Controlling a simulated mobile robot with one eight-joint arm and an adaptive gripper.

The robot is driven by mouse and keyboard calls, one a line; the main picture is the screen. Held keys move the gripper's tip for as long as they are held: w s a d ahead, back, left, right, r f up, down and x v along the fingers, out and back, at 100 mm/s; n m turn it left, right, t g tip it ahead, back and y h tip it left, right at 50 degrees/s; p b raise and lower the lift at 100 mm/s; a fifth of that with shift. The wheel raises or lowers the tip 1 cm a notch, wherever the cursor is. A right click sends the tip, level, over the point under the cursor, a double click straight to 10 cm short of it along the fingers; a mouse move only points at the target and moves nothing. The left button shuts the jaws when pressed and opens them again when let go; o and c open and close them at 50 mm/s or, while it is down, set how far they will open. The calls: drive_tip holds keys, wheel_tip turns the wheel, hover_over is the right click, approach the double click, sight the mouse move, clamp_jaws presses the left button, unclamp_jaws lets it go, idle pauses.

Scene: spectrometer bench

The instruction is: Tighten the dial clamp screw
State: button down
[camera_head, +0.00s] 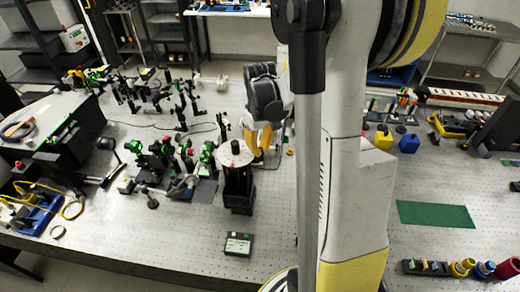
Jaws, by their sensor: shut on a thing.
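A black spectrometer with a pale round top (235,153) stands on a dark pedestal (238,190) near the middle of the bench. My gripper (260,150), dark grey with yellow fingers, points down at its right rear side. The fingers are close together and shut on a small part at the dial's edge, which appears to be the dial clamp screw. The screw itself is too small and too covered by the fingers to make out. The spectrometer stands upright.
Green and black optic mounts (165,150) crowd the bench left of the spectrometer. A small black box with a green label (238,244) lies in front. My arm blocks the view right of centre. A green mat (436,214) and yellow and blue bottles (409,143) are farther right.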

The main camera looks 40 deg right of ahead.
drive_tip(key=m+b, duration=0.2)
drive_tip(key=m, duration=0.4)
drive_tip(key=m+b, duration=0.2)
drive_tip(key=m, duration=0.4)
drive_tip(key=m+b, duration=0.1)
drive_tip(key=m, duration=0.5)
drive_tip(key=shift+m+b, duration=0.3)
drive_tip(key=m, duration=0.5)
drive_tip(key=shift+m+b, duration=0.4)
drive_tip(key=c, duration=1.4)
unclamp_jaws()
drive_tip(key=shift+s, duration=0.1)
